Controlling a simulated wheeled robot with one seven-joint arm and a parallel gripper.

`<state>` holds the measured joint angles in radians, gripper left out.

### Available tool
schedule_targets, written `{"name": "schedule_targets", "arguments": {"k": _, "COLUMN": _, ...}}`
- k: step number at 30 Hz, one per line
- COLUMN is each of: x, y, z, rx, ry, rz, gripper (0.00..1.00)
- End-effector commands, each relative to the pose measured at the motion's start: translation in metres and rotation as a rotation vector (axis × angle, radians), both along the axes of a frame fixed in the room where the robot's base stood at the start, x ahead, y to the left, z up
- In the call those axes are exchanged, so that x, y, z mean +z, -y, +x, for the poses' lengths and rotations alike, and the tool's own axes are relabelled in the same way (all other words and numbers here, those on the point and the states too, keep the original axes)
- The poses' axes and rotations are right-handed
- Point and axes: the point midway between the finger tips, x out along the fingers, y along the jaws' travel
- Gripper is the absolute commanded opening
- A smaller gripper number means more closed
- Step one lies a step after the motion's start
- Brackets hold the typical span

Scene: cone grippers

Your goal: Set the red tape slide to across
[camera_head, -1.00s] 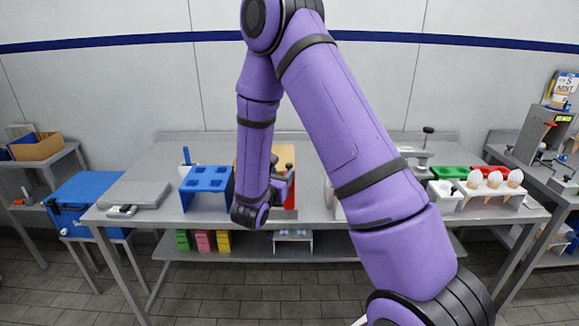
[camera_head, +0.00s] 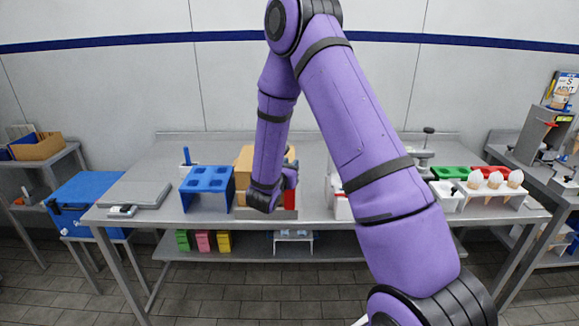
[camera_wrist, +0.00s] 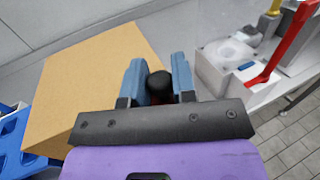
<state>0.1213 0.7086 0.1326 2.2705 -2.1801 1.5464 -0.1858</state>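My gripper (camera_head: 291,172) is at the right side of a tan box on the bench, mostly hidden behind my forearm in the head view. In the wrist view my gripper's two blue fingers (camera_wrist: 159,80) stand apart on either side of a round black knob (camera_wrist: 160,84). I cannot tell whether they touch it. A bit of red shows under the knob between the fingers. In the head view a red part (camera_head: 289,199) shows low beside my wrist, and it may belong to the tape slide. The slide's direction is hidden.
The tan box (camera_wrist: 85,85) fills the wrist view's left. A blue holed rack (camera_head: 207,180) stands left of it. A cone holder (camera_head: 490,192) stands at the bench's right end.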

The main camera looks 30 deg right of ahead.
Motion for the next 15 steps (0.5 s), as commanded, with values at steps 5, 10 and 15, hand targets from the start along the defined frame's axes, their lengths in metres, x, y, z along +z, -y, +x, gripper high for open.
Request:
{"name": "schedule_targets", "arguments": {"k": 5, "x": 0.0, "y": 0.0, "z": 0.0, "rx": 0.0, "ry": 0.0, "rz": 0.0, "gripper": 0.0}}
{"name": "schedule_targets", "arguments": {"k": 10, "x": 0.0, "y": -0.009, "z": 0.005, "rx": 0.003, "ry": 0.0, "rz": 0.0, "gripper": 0.0}}
{"name": "schedule_targets", "arguments": {"k": 15, "x": 0.0, "y": -0.033, "z": 0.021, "rx": 0.006, "ry": 0.0, "rz": 0.001, "gripper": 0.0}}
